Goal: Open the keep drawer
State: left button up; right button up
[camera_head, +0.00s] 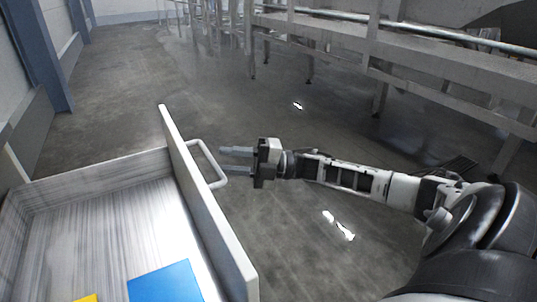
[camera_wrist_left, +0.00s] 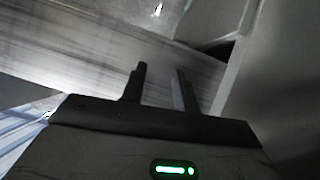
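A pale drawer (camera_head: 205,215) stands pulled out at the lower left of the head view, its inside showing. I see no label telling whether it is the keep drawer. A light bar handle (camera_head: 213,163) is on the outer face of its front panel. My right gripper (camera_head: 229,160) is just to the right of the handle, its fingers pointing left at it. The fingers are apart, and I see nothing held; I cannot tell whether they touch the handle. My left gripper (camera_wrist_left: 159,82) shows in the left wrist view, fingers apart and empty. It is not seen in the head view.
A blue flat piece (camera_head: 165,283) and a yellow piece (camera_head: 88,298) show inside the drawer. A blue post (camera_head: 42,55) stands at the left wall. A long metal frame (camera_head: 400,75) runs along the right. The grey floor (camera_head: 140,80) between is clear.

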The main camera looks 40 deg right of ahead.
pick_arm(q)
jog(key=shift+w+d+f, duration=0.15)
jog(key=shift+f, duration=0.25)
pick_arm(e)
jog(key=v, duration=1.1)
jog(key=shift+d, duration=0.2)
pick_arm(q)
jog(key=shift+r, duration=0.2)
pick_arm(e)
jog(key=shift+s, duration=0.15)
